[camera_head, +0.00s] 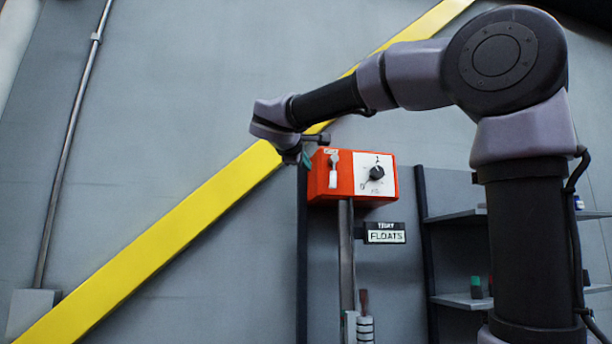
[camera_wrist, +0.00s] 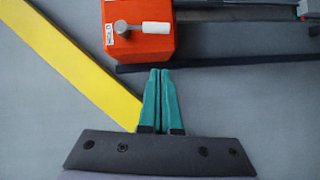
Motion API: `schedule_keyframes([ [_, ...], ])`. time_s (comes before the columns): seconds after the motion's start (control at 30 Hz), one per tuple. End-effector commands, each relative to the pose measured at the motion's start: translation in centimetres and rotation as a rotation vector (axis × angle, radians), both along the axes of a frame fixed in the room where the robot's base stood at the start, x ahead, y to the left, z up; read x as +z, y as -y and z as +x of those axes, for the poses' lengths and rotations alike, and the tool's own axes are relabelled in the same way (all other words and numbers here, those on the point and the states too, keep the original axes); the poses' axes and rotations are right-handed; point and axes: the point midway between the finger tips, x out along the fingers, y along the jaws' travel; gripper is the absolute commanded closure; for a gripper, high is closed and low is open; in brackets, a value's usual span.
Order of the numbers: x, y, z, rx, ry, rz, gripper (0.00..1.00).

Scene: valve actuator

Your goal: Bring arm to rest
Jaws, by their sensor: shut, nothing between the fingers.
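My gripper (camera_wrist: 157,74) shows in the wrist view with its two green fingers together and nothing between them. In the head view my arm reaches from the right toward the left, and my gripper (camera_head: 304,159) is partly hidden at its end, just left of the red box. The red box (camera_head: 345,187) carries a white-handled lever on its left part and a black knob (camera_head: 376,172) on a white plate. In the wrist view the red box (camera_wrist: 139,44) with its white lever handle (camera_wrist: 156,28) lies just beyond the fingertips; I cannot tell the exact gap.
A yellow diagonal beam (camera_head: 160,235) crosses the grey wall. A "FLOATS" sign (camera_head: 385,233) and a grey post (camera_head: 346,260) are below the box. Shelves (camera_head: 465,300) with small items stand at right, partly behind my arm. A thin pipe (camera_head: 72,140) runs at left.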

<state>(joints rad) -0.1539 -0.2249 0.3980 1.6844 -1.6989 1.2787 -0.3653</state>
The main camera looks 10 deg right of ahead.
Motion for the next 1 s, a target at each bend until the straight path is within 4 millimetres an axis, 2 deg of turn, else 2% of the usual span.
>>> schedule_keyframes([
  [0.3,-0.1,-0.1,-0.4,-0.001,-0.003,0.004,1.0],
  [0.37,-0.8,0.3,-0.6,-0.005,-0.014,0.023,1.0],
  [0.43,-2.6,1.3,-1.1,-0.017,-0.047,0.075,1.0],
  [0.47,-3.7,1.9,-1.6,-0.024,-0.066,0.111,1.0],
  [0.57,-9.0,4.4,-3.7,-0.062,-0.148,0.282,1.0],
  [0.6,-11.6,5.4,-4.8,-0.084,-0.183,0.372,1.0],
  [0.73,-19.6,7.8,-9.2,-0.169,-0.271,0.703,1.0],
  [0.8,-23.5,8.2,-11.7,-0.22,-0.3,0.894,1.0],
  [0.9,-28.2,8.2,-15.0,-0.297,-0.316,1.174,1.0],
  [1.0,-31.6,7.6,-17.6,-0.366,-0.312,1.424,1.0],
])
